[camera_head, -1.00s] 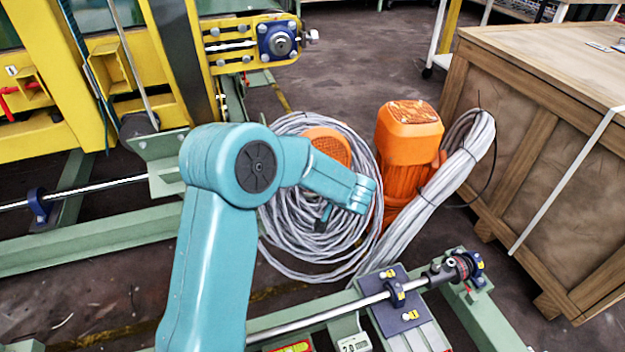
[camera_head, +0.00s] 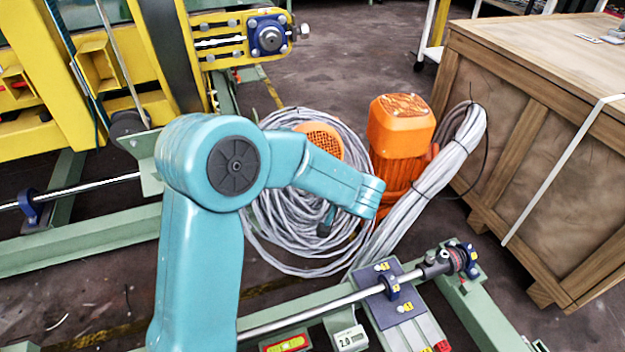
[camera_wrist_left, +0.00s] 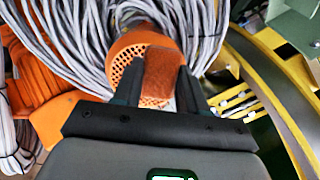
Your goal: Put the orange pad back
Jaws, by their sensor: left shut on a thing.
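The orange pad (camera_wrist_left: 163,72) is a rough orange-brown block in the left wrist view. It stands between the two dark fingers of my left gripper (camera_wrist_left: 162,85), which is shut on it. In the head view my teal left arm reaches in from the lower left. Its gripper (camera_head: 327,222) is a small dark shape below the wrist, in front of the cable coil, and the pad cannot be made out there. The place where the pad belongs cannot be told from these views. My right gripper is not in view.
A grey cable coil (camera_head: 285,215) lies around a perforated orange cover (camera_head: 322,138), beside an orange motor (camera_head: 400,130). A wooden crate (camera_head: 530,110) stands at right. A green frame with a steel shaft (camera_head: 300,317) crosses the front. Yellow machinery (camera_head: 50,50) is at upper left.

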